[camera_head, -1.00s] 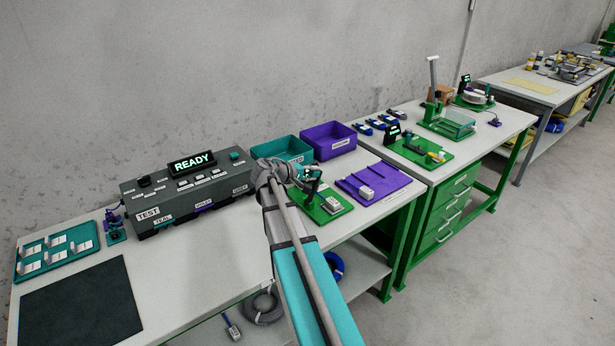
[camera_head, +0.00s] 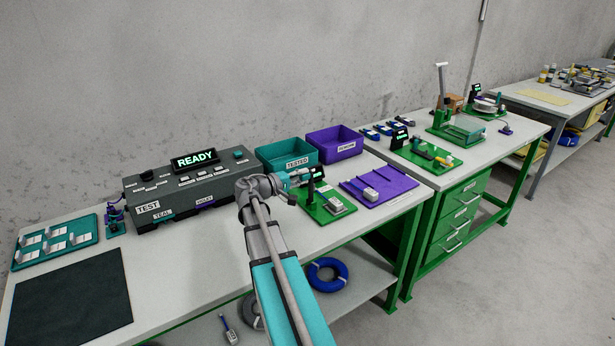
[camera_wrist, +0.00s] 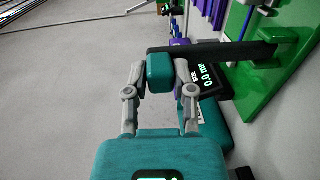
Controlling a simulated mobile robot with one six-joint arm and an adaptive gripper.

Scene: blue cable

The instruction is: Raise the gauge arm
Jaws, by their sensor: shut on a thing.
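The gauge stands on a green base (camera_head: 314,210) near the front of the bench, with a dark post and a small display (camera_wrist: 206,84) reading 0.0 mm. Its black gauge arm (camera_wrist: 228,50) runs across the wrist view and carries a teal block (camera_wrist: 160,74) at its left end. My gripper (camera_wrist: 167,60) has one finger on each side of this block and is shut on it. In the head view my gripper (camera_head: 304,179) is beside the post, over the base. The arm's height is hard to judge there.
A grey connector block (camera_head: 337,205) lies on the green base. A purple plate (camera_head: 385,190) is to the right, a teal bin (camera_head: 287,157) and purple bin (camera_head: 335,143) behind. The grey test box (camera_head: 170,195) stands left. The dark mat (camera_head: 70,300) is bare.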

